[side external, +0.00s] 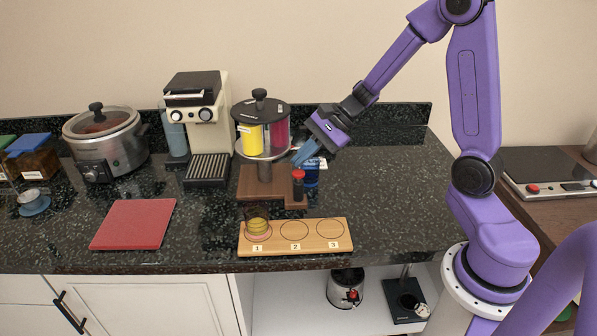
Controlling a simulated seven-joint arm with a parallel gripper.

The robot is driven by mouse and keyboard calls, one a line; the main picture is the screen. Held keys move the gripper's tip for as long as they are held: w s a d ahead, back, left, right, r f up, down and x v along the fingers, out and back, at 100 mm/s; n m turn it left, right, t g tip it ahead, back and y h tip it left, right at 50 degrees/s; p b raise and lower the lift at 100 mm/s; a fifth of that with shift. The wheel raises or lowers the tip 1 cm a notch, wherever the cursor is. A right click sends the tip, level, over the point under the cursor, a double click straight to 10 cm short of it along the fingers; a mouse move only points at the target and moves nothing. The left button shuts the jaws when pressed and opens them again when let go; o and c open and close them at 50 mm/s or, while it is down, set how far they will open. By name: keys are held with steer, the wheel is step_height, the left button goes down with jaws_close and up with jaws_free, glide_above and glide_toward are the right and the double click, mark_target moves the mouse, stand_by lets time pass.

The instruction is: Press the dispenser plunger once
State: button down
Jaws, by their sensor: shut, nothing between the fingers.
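The dispenser (263,157) stands mid-counter, with yellow and dark pink sections under a black lid, on a brown wooden base (255,182). A small dark post with a red cap (298,174), which looks like the plunger, rises at the base's right front. My gripper (298,163) is shut and empty, tilted down to the left. Its fingertips appear just above the red cap; I cannot tell whether they touch it. Spots 2 and 3 are bare.
A blue-labelled jar (312,179) stands close behind the post, partly hidden by my gripper. A coffee machine (198,115) and slow cooker (105,143) stand to the left. A red board (133,224) lies front left.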

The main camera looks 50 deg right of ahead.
mark_target(303, 171)
steer(key=shift+f, duration=0.15)
steer(key=shift+f, duration=0.3)
steer(key=shift+f, duration=0.85)
stand_by(1.0)
steer(key=shift+r, duration=1.3)
steer(key=shift+r, duration=0.1)
steer(key=shift+r, duration=2.4)
